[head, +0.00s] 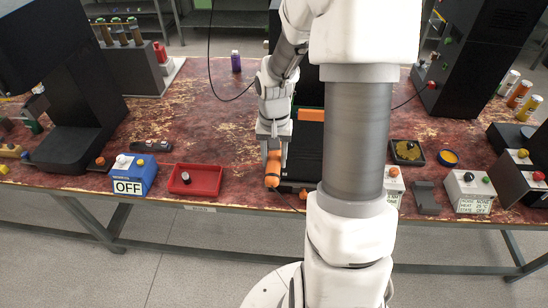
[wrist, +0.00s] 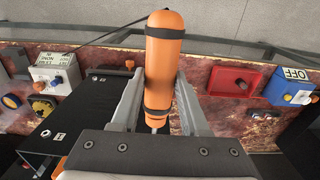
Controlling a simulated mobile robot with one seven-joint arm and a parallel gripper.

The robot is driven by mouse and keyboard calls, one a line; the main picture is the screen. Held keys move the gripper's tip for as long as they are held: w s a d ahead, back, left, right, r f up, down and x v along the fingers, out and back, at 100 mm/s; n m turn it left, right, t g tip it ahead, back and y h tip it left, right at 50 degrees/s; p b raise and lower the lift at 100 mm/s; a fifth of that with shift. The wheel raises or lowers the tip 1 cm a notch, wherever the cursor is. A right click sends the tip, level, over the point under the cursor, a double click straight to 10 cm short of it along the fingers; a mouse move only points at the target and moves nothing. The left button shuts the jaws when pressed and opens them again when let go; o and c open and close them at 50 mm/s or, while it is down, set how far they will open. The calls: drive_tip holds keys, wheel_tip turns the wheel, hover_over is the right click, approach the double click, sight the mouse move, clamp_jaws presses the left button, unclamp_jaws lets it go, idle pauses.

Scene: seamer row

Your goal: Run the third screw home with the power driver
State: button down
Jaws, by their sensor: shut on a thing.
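My gripper (head: 273,148) is shut on the orange power driver (head: 272,172) near the front edge of the table. In the wrist view the driver (wrist: 165,62) stands between the two fingers, its orange body with black bands and a cord at its end. A thin metal shaft shows below the body, but its tip is hidden behind the gripper. A black housing (wrist: 82,118) with small white number labels lies beside the driver. It also shows in the head view (head: 308,150), partly hidden by my arm. I cannot make out the third screw.
A red tray (head: 207,192) with a small item in it and a blue OFF box (head: 134,176) stand left. A white control box (head: 467,190) and a dark tray of brass-coloured bits (head: 408,152) are right. Black machines flank the table. Some table surface is clear left of the gripper.

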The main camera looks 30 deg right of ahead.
sight(272, 176)
drive_tip(key=shift+w, duration=0.1)
idle(0.4)
drive_tip(key=shift+s+a+b, duration=0.1)
drive_tip(key=shift+s+a, duration=0.45)
drive_tip(key=shift+s, duration=0.3)
drive_tip(key=shift+s+a+b, duration=0.15)
drive_tip(key=shift+s+a, duration=0.4)
drive_tip(key=shift+s, duration=0.25)
drive_tip(key=shift+s+a+b, duration=0.1)
drive_tip(key=shift+s+a, duration=0.45)
drive_tip(key=shift+s, duration=0.3)
